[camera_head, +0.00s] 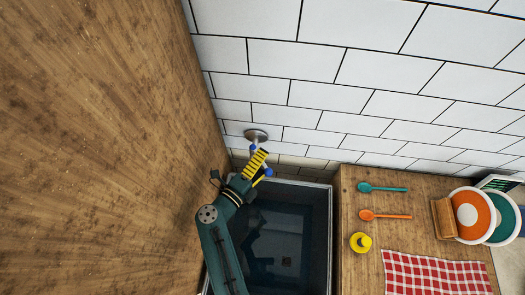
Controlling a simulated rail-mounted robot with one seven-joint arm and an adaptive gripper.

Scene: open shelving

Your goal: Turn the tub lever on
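The tub (330,240) is a dark, rectangular basin with a grey rim at the bottom centre. A round metal fitting (256,134) is on the white tiled wall above the tub; it may be the base of the tub lever, but the lever itself is not clearly visible. My gripper (260,160), at the end of my teal arm, is above the tub's back edge, just below the fitting. Yellow-and-black stripes and small blue parts show there. I cannot tell whether it touches the fitting, or whether its fingers are open or shut.
A tall wooden panel (100,130) fills the left side, close to my arm. Right of the tub, a wooden counter (352,205) holds a teal spoon (382,188), an orange spoon (385,215), a yellow round item (360,243), a red checked cloth (435,275) and bowls (468,215).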

